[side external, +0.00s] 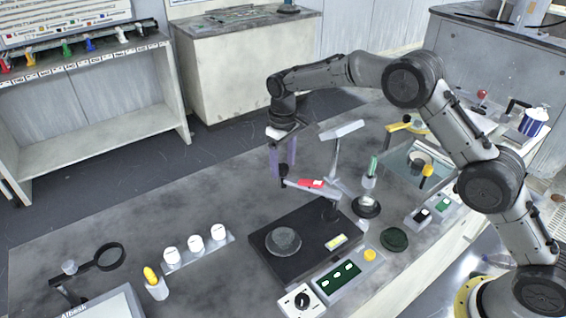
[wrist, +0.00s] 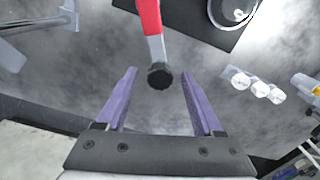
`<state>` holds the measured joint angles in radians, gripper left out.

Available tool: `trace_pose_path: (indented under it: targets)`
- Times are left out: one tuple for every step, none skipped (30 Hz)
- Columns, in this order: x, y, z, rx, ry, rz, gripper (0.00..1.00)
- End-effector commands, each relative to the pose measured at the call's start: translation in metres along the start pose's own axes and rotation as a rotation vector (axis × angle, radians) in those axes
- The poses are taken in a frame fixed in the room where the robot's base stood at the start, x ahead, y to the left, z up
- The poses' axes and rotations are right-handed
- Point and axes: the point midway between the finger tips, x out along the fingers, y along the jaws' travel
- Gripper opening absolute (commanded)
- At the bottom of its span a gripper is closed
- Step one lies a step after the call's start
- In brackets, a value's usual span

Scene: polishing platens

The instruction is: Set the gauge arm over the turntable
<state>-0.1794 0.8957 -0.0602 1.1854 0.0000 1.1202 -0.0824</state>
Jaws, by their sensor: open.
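The gauge arm (side external: 311,184) is a pale bar with a red section, reaching left from a post at the back right of a black base (side external: 262,262). Its dark round end knob (wrist: 159,76) hangs out behind the base, away from the turntable. The turntable (side external: 283,241) is a grey disc on the front left of the base; part of it shows in the wrist view (wrist: 232,9). My gripper (side external: 282,171) points down with its purple fingers open. In the wrist view the knob appears between the fingertips (wrist: 159,74), with a gap on both sides; contact is not visible.
A lamp-like stand (side external: 341,130) rises just right of my gripper. Three white jars (side external: 195,246) stand on a strip left of the base. A control box (side external: 338,278) lies in front. A dark green disc (side external: 394,239) lies to the right.

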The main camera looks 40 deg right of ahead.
Motion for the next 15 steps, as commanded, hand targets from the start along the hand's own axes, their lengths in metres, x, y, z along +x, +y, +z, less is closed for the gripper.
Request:
trace_pose_path:
  targets:
    - [0.0009,0.0000,0.0001,0.000,-0.001,0.000,0.69]
    - [0.0011,0.0000,0.0001,0.000,-0.001,0.000,0.69]
    - [0.0011,0.0000,0.0001,0.000,0.000,0.000,0.69]
    - [0.0011,0.0000,0.0001,0.000,0.000,0.000,0.69]
    - [0.0010,0.0000,0.0001,0.000,-0.001,0.000,0.69]
    - [0.0010,0.0000,0.0001,0.000,-0.001,0.000,0.69]
    - [0.0010,0.0000,0.0001,0.000,-0.001,0.000,0.69]
    - [0.0010,0.0000,0.0001,0.000,-0.001,0.000,0.65]
    - [0.0009,0.0000,0.0001,0.000,-0.001,0.000,0.58]
    - [0.0009,0.0000,0.0001,0.000,-0.001,0.000,0.52]
    - [0.0008,0.0000,0.0001,0.000,-0.001,0.000,0.47]
    - [0.0008,0.0000,0.0001,0.000,-0.001,0.000,0.40]
    - [0.0008,0.0000,0.0000,0.000,-0.001,0.000,0.34]
    - [0.0007,0.0000,0.0001,0.000,-0.001,0.000,0.29]
    - [0.0007,0.0000,0.0000,0.000,0.000,0.000,0.22]
